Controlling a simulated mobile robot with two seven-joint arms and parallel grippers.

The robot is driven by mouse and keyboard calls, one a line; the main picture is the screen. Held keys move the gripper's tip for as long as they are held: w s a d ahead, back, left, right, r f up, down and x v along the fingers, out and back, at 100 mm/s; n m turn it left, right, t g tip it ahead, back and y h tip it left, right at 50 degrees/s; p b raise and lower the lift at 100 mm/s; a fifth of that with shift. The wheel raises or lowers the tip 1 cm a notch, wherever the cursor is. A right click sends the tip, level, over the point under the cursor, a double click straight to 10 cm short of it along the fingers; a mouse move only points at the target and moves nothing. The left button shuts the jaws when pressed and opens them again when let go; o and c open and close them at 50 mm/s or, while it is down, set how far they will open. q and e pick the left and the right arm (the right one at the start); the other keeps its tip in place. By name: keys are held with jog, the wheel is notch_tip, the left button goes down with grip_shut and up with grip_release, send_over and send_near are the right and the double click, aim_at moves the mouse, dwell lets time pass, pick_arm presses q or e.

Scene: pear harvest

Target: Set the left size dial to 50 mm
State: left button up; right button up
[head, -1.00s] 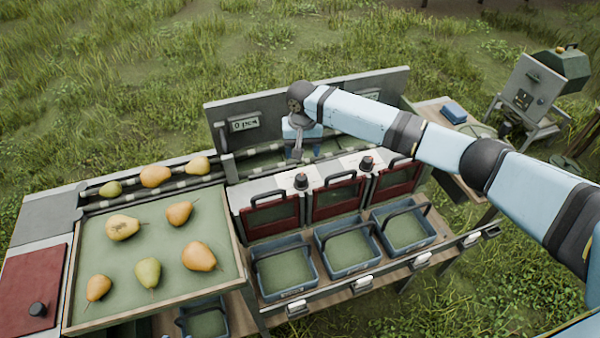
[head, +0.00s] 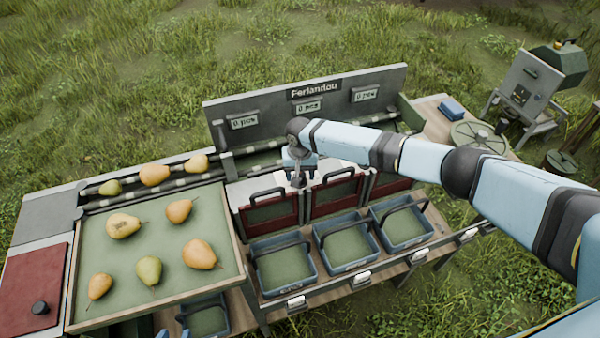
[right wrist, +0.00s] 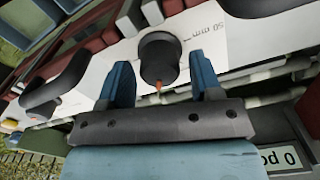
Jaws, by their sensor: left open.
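The left size dial is a dark round knob (right wrist: 160,58) with an orange pointer, on a white panel (right wrist: 220,50). In the right wrist view its pointer faces down the picture, away from the "50 mm" mark (right wrist: 205,27) at upper right. My right gripper (right wrist: 163,80) is open, its blue fingers on either side of the knob with gaps visible. In the head view the right gripper (head: 299,180) is over the left part of the panel and hides the dial.
Red gates with black handles (head: 270,212) line the panel's front, with blue baskets (head: 284,266) below. Behind stands a grey board (head: 280,100) with "0 pcs" displays. A green tray (head: 150,225) with several pears is at left.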

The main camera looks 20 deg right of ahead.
jog(key=c, duration=0.7)
jog(key=shift+n, duration=0.4)
jog(key=n+p, duration=0.1)
jog(key=n, duration=0.3)
jog(key=shift+n, duration=0.3)
jog(key=n, duration=0.5)
jog(key=shift+a+n+p, duration=0.1)
jog(key=shift+n+p, duration=0.2)
jog(key=n, duration=1)
jog(key=shift+b, duration=0.35)
jog(key=shift+n, duration=1.4)
jog(key=o, duration=0.9)
